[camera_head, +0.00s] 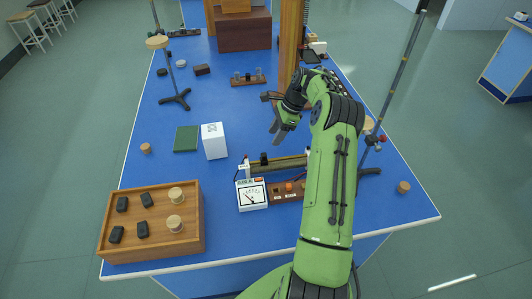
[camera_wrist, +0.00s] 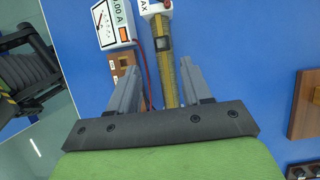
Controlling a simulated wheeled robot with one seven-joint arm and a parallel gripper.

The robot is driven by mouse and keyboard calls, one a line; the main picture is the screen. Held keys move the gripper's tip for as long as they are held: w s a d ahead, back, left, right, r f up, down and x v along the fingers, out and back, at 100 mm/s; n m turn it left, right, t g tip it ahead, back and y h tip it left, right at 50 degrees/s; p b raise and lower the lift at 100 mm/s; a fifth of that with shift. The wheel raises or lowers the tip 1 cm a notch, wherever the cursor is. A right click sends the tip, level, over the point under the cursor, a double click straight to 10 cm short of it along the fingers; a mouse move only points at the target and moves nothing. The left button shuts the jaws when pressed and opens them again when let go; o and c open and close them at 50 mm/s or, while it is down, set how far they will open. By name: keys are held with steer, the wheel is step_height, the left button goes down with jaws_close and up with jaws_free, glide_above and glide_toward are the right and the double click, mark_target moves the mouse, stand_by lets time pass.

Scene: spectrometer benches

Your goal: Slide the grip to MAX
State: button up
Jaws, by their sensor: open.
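The slide resistor (camera_head: 285,163) lies on the blue bench, a long yellowish rod between end blocks. Its dark grip (camera_head: 263,158) sits near the white left end block. In the wrist view the grip (camera_wrist: 163,43) is on the rod (camera_wrist: 184,75), a short way below the white end block lettered "AX" (camera_wrist: 152,6), whose label is cut off. My gripper (camera_head: 279,130) is open and empty above the bench. In the wrist view its fingers (camera_wrist: 158,85) stand on both sides of the rod, with the grip ahead of the fingertips; contact cannot be seen. My arm hides the resistor's right part.
A white meter (camera_head: 252,194) with red wire stands in front of the resistor, beside a brown terminal board (camera_head: 287,190). A white box (camera_head: 214,141) and green book (camera_head: 186,139) lie left. A wooden tray (camera_head: 150,248) is front left. Stands with rods flank the sides.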

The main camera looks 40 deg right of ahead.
mark_target(264, 154)
steer(key=x, duration=1)
steer(key=shift+w+d+f, duration=0.1)
steer(key=shift+d+f, duration=0.05)
steer(key=shift+f, duration=0.05)
jaws_close()
